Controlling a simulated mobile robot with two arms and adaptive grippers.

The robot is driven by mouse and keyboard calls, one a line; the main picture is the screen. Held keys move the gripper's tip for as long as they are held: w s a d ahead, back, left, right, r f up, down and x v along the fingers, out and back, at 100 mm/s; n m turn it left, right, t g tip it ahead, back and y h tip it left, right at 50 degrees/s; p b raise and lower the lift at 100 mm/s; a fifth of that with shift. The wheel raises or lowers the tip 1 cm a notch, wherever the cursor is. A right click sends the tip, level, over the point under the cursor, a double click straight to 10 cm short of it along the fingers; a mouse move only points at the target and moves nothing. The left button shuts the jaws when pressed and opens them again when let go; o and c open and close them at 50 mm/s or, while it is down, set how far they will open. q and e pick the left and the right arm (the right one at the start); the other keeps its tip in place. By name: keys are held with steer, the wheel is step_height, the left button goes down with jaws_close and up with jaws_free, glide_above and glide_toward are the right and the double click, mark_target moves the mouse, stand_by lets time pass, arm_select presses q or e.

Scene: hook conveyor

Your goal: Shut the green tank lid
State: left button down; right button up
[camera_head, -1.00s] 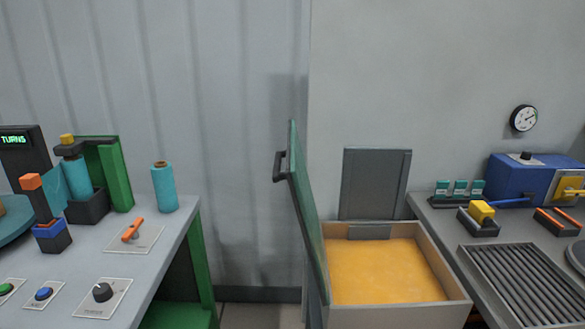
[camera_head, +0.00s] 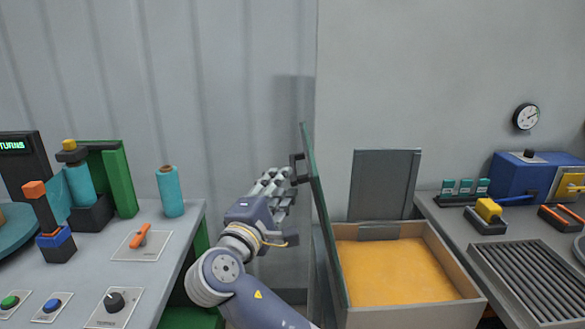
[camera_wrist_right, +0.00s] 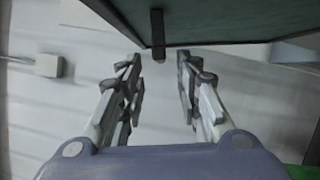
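The green tank lid (camera_head: 324,230) stands upright, hinged open at the left side of the tank (camera_head: 408,316). The tank is a pale box with orange-yellow contents. A dark handle (camera_head: 297,169) sticks out from the lid's left face. My right gripper (camera_head: 284,177) is just left of the handle. In the right wrist view the fingers of my right gripper (camera_wrist_right: 158,72) are apart with nothing between them. The lid (camera_wrist_right: 235,20) and its handle (camera_wrist_right: 157,35) lie just ahead of the fingertips. I cannot tell whether they touch. My left gripper is not in view.
A grey table with knobs, a lever and teal spools (camera_head: 170,191) stands at the left. A grey bench with a ribbed tray (camera_head: 530,280), a blue box (camera_head: 520,178) and small tools is at the right. A grey panel (camera_head: 385,184) stands behind the tank.

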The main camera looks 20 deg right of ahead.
mark_target(293, 166)
steer(key=p+x, duration=0.1)
steer(key=x, duration=0.7)
steer(key=shift+s, duration=0.1)
steer(key=shift+c, duration=0.6)
jaws_close()
